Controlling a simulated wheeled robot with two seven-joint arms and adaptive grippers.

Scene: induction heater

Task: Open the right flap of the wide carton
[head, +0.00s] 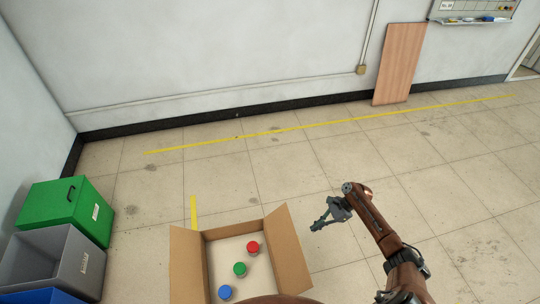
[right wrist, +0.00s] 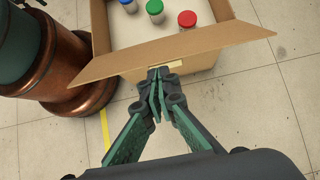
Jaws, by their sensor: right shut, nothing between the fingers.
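The wide carton (head: 228,226) stands on the floor at the bottom of the head view, its near end hidden by my own body. Its right flap (head: 289,250) is folded outward and slants to the right; the left flap (head: 186,258) also leans outward. The inside is exposed. In the right wrist view the right flap (right wrist: 205,46) crosses the top as a slanted brown strip. My right gripper (head: 318,226) is shut and empty, just right of this flap in the head view. Its fingertips (right wrist: 157,74) appear at the flap's edge in the wrist view; I cannot tell whether they touch. My left gripper is out of view.
Jars with red (head: 253,247), green (head: 239,269) and blue (head: 225,292) lids stand inside the carton. Green (head: 68,208) and grey (head: 55,258) bins stand at the left. A wooden board (head: 400,64) leans on the back wall.

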